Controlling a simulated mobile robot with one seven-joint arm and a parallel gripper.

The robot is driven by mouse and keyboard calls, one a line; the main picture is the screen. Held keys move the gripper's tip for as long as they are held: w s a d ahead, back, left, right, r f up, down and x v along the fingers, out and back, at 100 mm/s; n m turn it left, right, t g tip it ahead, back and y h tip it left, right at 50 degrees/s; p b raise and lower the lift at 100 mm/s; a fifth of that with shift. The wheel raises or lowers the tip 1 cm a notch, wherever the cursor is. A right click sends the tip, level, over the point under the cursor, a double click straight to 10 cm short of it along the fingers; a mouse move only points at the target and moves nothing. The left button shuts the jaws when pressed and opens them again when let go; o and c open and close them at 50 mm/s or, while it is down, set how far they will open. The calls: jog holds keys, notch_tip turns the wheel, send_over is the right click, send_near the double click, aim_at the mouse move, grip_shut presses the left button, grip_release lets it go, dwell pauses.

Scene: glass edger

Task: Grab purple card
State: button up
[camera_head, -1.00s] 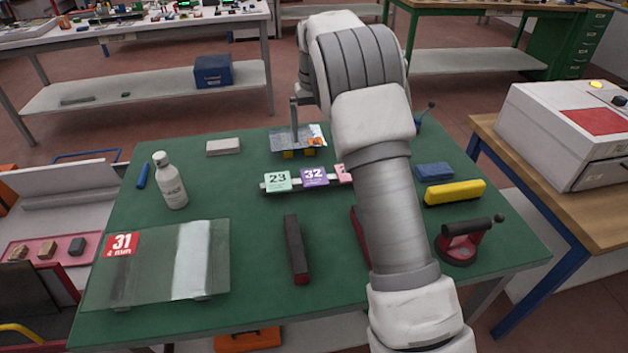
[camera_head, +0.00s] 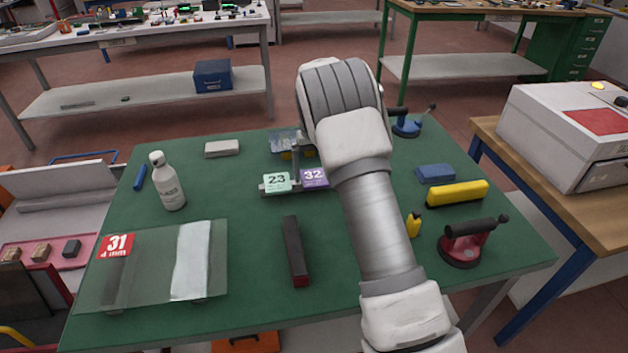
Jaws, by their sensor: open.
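The purple card (camera_head: 314,177), marked 32, stands in a low holder on the green table, right beside the mint card (camera_head: 276,182) marked 23. My arm hides the right part of the holder. My gripper (camera_head: 296,172) is open; a thin finger shows between the two cards, close to the purple card's left edge. The rest of the gripper is hidden behind my arm, and I cannot tell whether it touches the card.
A glass pane (camera_head: 150,268) with a red 31 label lies at the front left, near a white bottle (camera_head: 167,181). A dark bar (camera_head: 295,250) lies in front of the cards. A yellow block (camera_head: 457,193) and a red suction cup (camera_head: 466,243) are at right.

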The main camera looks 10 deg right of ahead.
dwell(0.5)
jog(key=c, duration=1.1)
jog(key=shift+o, duration=0.2)
